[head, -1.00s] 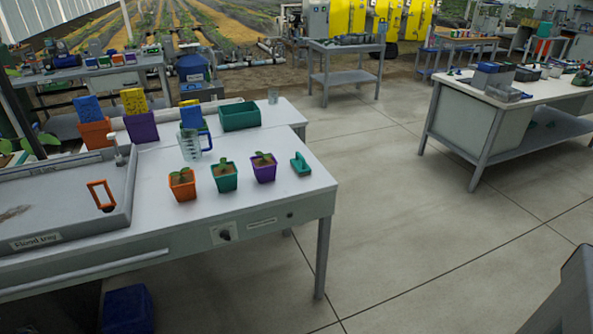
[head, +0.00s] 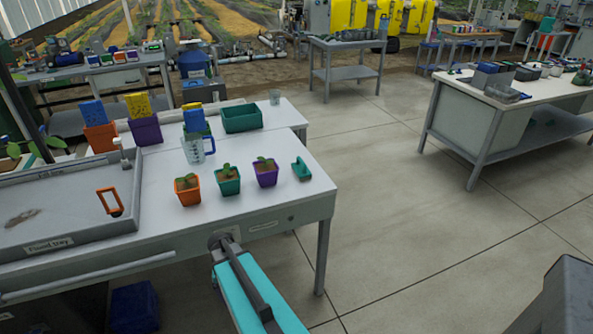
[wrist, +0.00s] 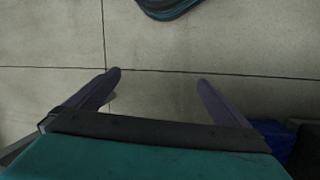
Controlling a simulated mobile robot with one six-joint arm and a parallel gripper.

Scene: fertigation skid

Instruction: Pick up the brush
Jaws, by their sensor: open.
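The brush (head: 301,169) is a small teal piece with a raised handle, lying near the right edge of the white bench top in the head view. It sits just right of the purple pot (head: 265,172). The brush cannot be made out in the wrist view. My gripper (wrist: 159,78) is open and empty in the wrist view, its two dark fingers apart above the concrete floor. In the head view my teal arm is in front of the bench's front edge, below the brush and to its left.
A green pot (head: 228,180) and an orange pot (head: 187,190) stand left of the purple one. Behind them are a measuring jug (head: 194,150) and a green bin (head: 241,117). The flood tray (head: 60,246) fills the bench's left. Floor to the right is clear.

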